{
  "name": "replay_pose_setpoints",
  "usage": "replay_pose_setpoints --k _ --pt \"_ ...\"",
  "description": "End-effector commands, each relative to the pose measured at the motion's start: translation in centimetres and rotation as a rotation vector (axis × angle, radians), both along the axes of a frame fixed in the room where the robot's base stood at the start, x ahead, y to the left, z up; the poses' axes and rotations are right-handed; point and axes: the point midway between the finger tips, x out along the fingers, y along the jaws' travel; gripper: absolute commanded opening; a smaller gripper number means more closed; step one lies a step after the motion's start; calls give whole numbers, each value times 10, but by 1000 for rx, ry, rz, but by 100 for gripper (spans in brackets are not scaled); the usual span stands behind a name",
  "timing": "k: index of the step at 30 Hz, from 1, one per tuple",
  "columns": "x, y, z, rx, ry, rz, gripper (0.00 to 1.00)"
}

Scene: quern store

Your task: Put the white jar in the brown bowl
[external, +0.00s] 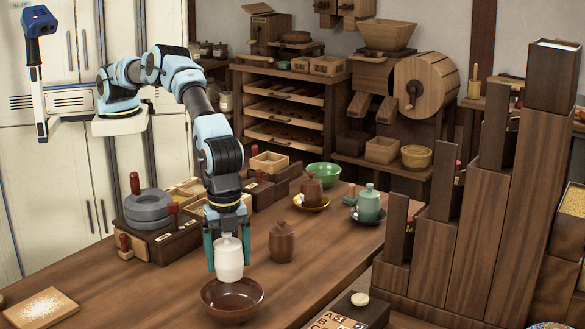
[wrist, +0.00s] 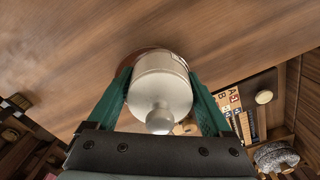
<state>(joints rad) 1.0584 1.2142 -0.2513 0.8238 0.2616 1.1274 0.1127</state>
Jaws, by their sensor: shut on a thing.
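The white jar (external: 229,258) with its knobbed lid is held upright between the green fingers of my gripper (external: 228,256). In the wrist view the white jar (wrist: 160,88) fills the space between the two fingers of my gripper (wrist: 160,98). The brown bowl (external: 232,300) stands on the table just below the jar in the external view. The jar's base appears at or just above the bowl's far rim; the exact gap cannot be told. In the wrist view only a sliver of the bowl (wrist: 140,54) shows past the jar, which hides the rest.
A brown lidded jar (external: 282,242) stands close to the right of my gripper. A red-brown jar (external: 311,190) and a green jar (external: 369,205) stand on saucers farther back, near a green bowl (external: 323,172). A lettered box (external: 350,312) is at the front right. The table's left front is mostly clear.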

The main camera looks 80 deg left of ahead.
Motion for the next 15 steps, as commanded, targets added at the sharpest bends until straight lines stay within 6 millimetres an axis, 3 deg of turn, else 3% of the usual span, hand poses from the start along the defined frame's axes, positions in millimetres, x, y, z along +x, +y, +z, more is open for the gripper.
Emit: replay_pose_setpoints --k 15 --pt "0 -1 -9 -2 0 0 1"
